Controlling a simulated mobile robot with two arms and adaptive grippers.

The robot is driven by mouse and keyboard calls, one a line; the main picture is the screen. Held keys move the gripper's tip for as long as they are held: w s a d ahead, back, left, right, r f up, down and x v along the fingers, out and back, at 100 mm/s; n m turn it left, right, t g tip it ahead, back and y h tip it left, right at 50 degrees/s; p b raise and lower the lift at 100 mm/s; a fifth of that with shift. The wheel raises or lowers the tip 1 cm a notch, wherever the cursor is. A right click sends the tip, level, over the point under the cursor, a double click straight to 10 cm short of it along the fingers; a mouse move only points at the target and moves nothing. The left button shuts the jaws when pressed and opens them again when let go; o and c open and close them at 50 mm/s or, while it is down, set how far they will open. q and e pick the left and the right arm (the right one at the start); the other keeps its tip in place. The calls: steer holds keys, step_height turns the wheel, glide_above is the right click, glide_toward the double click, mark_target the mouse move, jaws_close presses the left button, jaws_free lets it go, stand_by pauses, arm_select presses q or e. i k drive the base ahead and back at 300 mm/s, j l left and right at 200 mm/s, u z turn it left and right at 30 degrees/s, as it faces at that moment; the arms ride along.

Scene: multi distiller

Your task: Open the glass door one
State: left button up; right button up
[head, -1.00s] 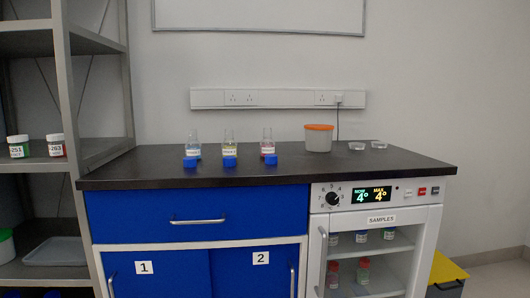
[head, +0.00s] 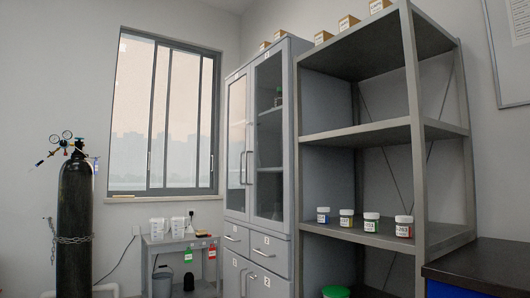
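A tall grey cabinet (head: 291,170) stands left of centre in the head view, with two narrow glass doors in its upper part. The left glass door (head: 236,125) and the right glass door (head: 266,120) both look shut. Their upright handles, a left one (head: 241,168) and a right one (head: 248,168), sit side by side near the middle seam. A small label shows at the top of the right door; I cannot read the left door's label clearly. Shelves show behind the glass. Neither of my grippers is in view.
An open grey shelf rack (head: 438,170) with several small jars stands right of the cabinet. A dark countertop (head: 485,268) is at the lower right. A small table (head: 178,243) and a black gas cylinder (head: 75,225) stand left, near the window (head: 165,115).

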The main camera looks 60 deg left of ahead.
mark_target(237, 94)
steer(key=u, duration=2)
